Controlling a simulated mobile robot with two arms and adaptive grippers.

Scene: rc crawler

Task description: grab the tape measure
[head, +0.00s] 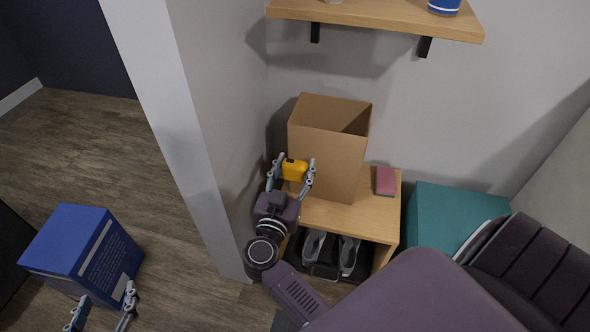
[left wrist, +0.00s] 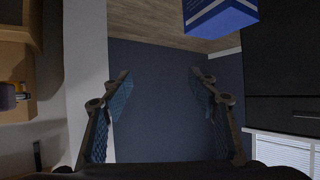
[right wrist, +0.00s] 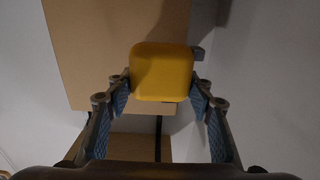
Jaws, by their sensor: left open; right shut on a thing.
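The yellow tape measure (head: 294,170) is between the fingers of my right gripper (head: 291,172), in front of the open cardboard box. In the right wrist view the tape measure (right wrist: 161,72) shows as a rounded yellow block, with the right gripper (right wrist: 161,88) shut on it from both sides. Whether it touches the box behind it I cannot tell. My left gripper (head: 102,309) is open and empty at the lower left, in front of the blue box. In the left wrist view the left gripper (left wrist: 160,85) has its fingers wide apart.
The open cardboard box (head: 325,140) stands on a small wooden bench (head: 340,216) with shoes (head: 348,255) below. A pink and green sponge-like block (head: 385,180) lies on the bench. A teal box (head: 450,215) is to the right, a shelf (head: 380,18) above. A blue box (head: 82,250) is at left.

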